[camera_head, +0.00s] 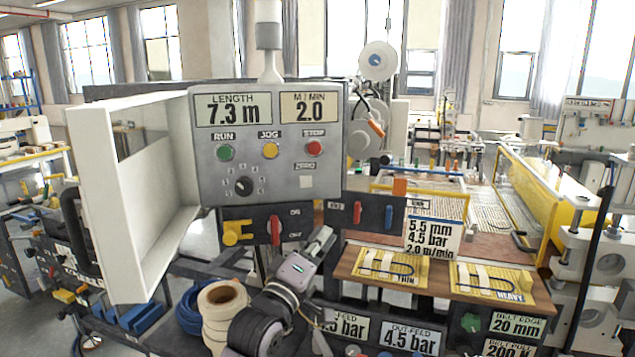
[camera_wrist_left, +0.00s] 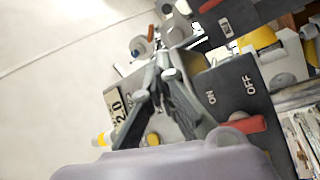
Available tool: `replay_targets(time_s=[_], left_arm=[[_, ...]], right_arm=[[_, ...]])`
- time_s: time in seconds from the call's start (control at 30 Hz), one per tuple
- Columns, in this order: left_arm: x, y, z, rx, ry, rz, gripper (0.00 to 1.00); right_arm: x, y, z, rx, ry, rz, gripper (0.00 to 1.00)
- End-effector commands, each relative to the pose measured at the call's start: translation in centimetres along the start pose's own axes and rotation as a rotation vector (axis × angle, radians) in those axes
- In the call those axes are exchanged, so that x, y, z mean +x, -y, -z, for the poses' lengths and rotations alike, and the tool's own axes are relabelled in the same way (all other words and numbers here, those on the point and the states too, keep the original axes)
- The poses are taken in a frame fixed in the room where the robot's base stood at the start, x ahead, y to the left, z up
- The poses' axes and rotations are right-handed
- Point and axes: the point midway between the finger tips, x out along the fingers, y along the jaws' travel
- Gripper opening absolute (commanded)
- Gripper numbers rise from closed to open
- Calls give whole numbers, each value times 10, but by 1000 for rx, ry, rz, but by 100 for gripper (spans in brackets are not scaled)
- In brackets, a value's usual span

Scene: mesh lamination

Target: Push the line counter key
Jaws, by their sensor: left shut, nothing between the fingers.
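The grey control panel (camera_head: 270,190) stands at centre, facing me, with a LENGTH display (camera_head: 233,109) reading 7.3 m and an M/MIN display (camera_head: 309,107) reading 2.0. A pale square key (camera_head: 306,182) sits under the word ZERO at the panel's lower right. My left gripper (camera_head: 325,236) is shut and empty, below and slightly right of that key, apart from it in the picture. In the left wrist view the shut fingers (camera_wrist_left: 162,65) cross in front of the panel; I cannot make out the ZERO key there. My right gripper is not in view.
Green RUN (camera_head: 225,152), yellow JOG (camera_head: 270,150) and red STOP (camera_head: 314,148) buttons and a black dial (camera_head: 243,186) share the panel. A white cover (camera_head: 140,190) stands open at left. A red ON/OFF handle (camera_head: 276,230) sits just below the panel, near my left gripper.

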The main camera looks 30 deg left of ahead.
Motion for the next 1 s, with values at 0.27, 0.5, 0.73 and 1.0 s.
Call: replay_targets(time_s=[0.27, 0.5, 0.73, 1.0], left_arm=[[-2, -57, 34, -103, -62, -136, 0], [-3, -62, 37, -113, -67, -148, 0], [-2, -60, 37, -111, -66, -147, 0], [18, -47, 51, -108, -67, -148, 0]], right_arm=[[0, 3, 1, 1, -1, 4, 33], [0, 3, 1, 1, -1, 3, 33], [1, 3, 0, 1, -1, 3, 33], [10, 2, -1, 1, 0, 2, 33]])
